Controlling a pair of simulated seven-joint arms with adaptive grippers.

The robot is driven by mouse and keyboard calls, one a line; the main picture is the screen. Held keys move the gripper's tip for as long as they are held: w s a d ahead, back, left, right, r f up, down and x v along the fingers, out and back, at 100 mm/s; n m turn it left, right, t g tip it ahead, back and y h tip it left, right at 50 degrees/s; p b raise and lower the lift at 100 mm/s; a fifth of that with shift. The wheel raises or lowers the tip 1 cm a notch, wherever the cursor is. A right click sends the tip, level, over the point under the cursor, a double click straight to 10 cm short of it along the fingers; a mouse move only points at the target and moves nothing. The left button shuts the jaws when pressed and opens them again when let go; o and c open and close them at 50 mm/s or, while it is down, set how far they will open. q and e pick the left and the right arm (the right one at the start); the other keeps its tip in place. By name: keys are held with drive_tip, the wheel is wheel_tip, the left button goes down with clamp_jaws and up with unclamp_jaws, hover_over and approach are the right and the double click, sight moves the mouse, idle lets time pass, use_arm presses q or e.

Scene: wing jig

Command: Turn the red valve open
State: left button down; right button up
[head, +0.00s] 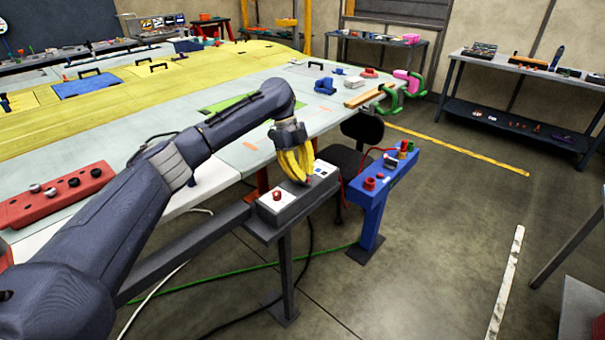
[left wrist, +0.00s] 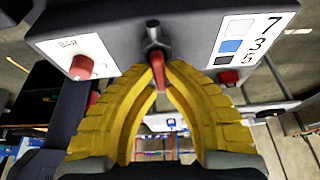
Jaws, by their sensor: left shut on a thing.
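My left gripper (head: 302,179) reaches down with its yellow fingers to a grey control box (head: 262,210) on a dark stand. In the left wrist view the fingers close around the red valve (left wrist: 158,72), a small red lever on a metal stem at the box's edge. The fingertips are shut on the lever, one on each side. In the head view the fingers hide the valve. My right gripper is in neither view.
A red knob (head: 277,196) sits on the box's left part, and a panel with numbers 7, 3 and 5 (left wrist: 245,45) is on its right. A blue stand (head: 374,205) with red parts is close on the right. A large wing panel (head: 230,155) lies behind.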

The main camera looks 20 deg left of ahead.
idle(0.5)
use_arm(q)
drive_tip(key=c, duration=1.5)
unclamp_jaws()
drive_tip(key=shift+o, duration=0.2)
drive_tip(key=v, duration=1.2)
drive_tip(key=shift+w, duration=0.1)
